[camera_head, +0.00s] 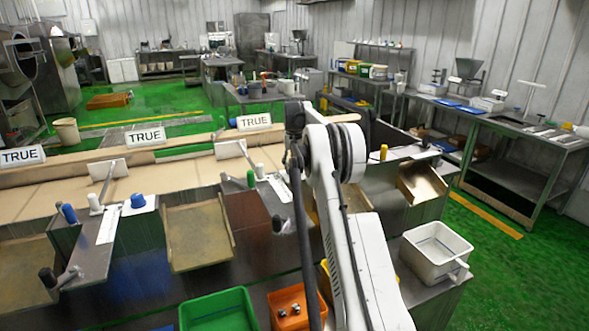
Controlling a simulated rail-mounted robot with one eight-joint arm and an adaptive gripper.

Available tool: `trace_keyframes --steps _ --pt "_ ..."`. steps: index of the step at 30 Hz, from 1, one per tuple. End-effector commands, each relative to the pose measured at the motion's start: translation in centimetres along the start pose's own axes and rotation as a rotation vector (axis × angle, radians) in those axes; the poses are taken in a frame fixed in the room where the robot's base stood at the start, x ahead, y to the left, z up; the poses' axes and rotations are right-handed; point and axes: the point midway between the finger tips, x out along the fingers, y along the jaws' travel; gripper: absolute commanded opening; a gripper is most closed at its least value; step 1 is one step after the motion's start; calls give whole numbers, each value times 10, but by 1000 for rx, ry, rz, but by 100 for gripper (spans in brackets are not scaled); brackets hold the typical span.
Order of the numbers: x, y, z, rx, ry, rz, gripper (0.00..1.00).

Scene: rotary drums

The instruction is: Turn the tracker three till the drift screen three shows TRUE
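Three white screens reading TRUE stand along the back of the bench: a left one (21,156), a middle one (145,136) and a right one (254,122). No numbers are readable, so I cannot tell which is drift screen three. Crank-like handles with dark grips show on the bench, one at the front left (62,277) and one near the middle (277,223). I cannot tell which part is tracker three. My white arm rises across the right of centre and hides part of the bench. My gripper cannot be made out.
A green tray (219,311), an orange bin (290,318) and a white tub (436,251) line the front. Blue, white, green and yellow knobs stand on the bench. Brown chutes (198,236) slope forward. Green floor is open at right.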

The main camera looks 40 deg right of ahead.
Motion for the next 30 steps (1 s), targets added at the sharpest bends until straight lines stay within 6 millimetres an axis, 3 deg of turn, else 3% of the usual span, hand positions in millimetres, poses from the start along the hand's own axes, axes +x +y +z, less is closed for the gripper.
trace_keyframes --steps 7,8,12,23,30 --pt "-1 0 0 1 1 0 8" --pt "-1 0 0 1 1 0 37" --pt "-1 0 0 1 1 0 53" --pt "-7 0 0 1 0 0 53" --pt "-48 0 0 1 0 0 53"
